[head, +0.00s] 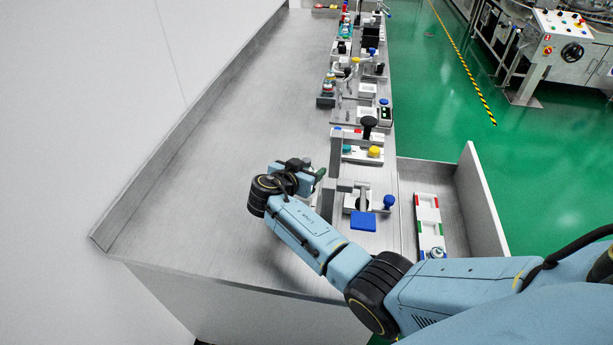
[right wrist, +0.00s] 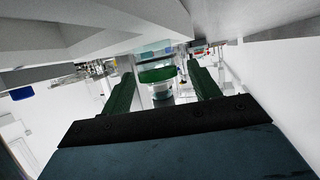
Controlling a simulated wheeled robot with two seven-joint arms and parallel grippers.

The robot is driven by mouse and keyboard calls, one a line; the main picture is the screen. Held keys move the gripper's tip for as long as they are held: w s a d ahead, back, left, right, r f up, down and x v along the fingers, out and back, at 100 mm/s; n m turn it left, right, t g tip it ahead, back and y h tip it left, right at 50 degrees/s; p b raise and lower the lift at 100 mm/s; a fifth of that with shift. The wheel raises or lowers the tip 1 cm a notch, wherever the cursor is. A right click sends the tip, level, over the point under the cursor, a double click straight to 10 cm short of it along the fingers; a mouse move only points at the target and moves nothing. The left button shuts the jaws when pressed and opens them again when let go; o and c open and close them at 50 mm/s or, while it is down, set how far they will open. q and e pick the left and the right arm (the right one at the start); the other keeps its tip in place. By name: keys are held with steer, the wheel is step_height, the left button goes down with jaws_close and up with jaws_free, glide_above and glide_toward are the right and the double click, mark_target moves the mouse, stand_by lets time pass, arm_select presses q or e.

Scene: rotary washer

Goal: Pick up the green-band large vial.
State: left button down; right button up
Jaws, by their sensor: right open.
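The green-band vial (right wrist: 157,75) shows in the right wrist view as a clear cylinder with a green band around its upper part. It stands between the two dark green fingers of my right gripper (right wrist: 162,82), with a visible gap on each side. The gripper is open and does not appear to hold it. In the head view my right gripper (head: 318,175) is over the metal bench, beside a grey upright post. I cannot make out the vial there; the gripper and post may hide it. My left gripper is not in view.
A grey post (head: 330,187) and a device with a blue pad (head: 363,221) stand close to the gripper's right. Several small button and knob stations line the bench's right side. White panels with red and green marks (head: 429,214) lie in a side tray. The bench's left (head: 215,140) is clear.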

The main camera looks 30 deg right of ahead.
steer(key=shift+c, duration=0.4)
steer(key=c, duration=1)
steer(key=shift+r, duration=0.1)
